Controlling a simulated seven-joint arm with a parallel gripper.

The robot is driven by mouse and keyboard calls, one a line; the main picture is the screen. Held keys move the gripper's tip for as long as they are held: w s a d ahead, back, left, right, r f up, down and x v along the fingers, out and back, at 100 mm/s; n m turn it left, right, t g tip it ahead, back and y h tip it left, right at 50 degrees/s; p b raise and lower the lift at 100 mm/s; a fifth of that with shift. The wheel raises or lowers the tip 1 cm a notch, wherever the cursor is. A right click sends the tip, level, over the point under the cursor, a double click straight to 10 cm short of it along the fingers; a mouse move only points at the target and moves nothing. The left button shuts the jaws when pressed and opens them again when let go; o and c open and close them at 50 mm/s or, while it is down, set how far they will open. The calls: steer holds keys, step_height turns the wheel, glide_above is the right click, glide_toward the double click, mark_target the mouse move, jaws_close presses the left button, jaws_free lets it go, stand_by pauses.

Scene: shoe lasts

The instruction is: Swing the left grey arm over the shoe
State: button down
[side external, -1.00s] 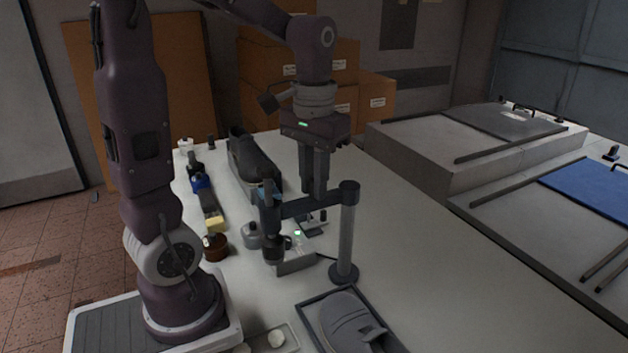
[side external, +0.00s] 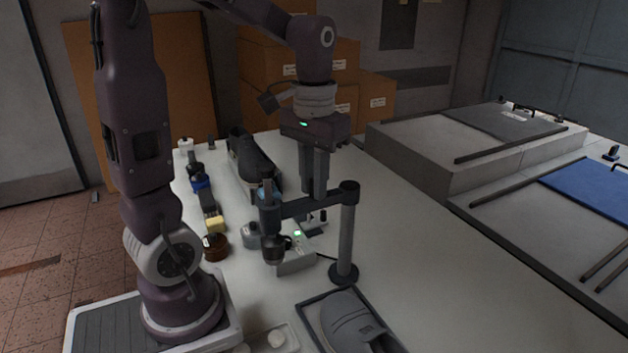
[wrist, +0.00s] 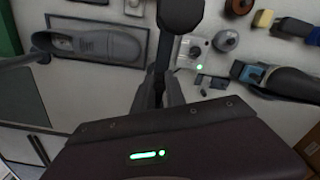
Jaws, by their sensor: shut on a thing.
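The grey arm (side external: 308,206) reaches left from the top of an upright grey post (side external: 346,240) in the side view. A dark head (side external: 270,225) hangs at its free end. My gripper (side external: 314,192) points down and is shut on the grey arm between post and head. In the wrist view my fingers (wrist: 158,95) close around the arm, whose dark round end (wrist: 180,12) is near the top.
A small control box (side external: 297,262) with a green light sits below the arm. Bottles and a yellow block (side external: 214,224) line the left table edge. The table right of the post is clear.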

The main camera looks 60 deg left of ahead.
mark_target(347, 193)
steer(key=shift+d, duration=0.1)
steer(key=shift+w+d+n, duration=0.7)
steer(key=shift+d+n, duration=0.4)
steer(key=shift+n, duration=1.05)
steer(key=shift+w+d+n, duration=0.75)
steer(key=shift+d+n, duration=0.3)
steer(key=shift+n, duration=1.05)
steer(key=shift+w+d+n, duration=0.7)
steer(key=shift+d+n, duration=0.4)
steer(key=shift+n, duration=1.05)
steer(key=c, duration=1.4)
jaws_free()
steer(key=shift+o, duration=0.2)
step_height(347, 193, up, 7)
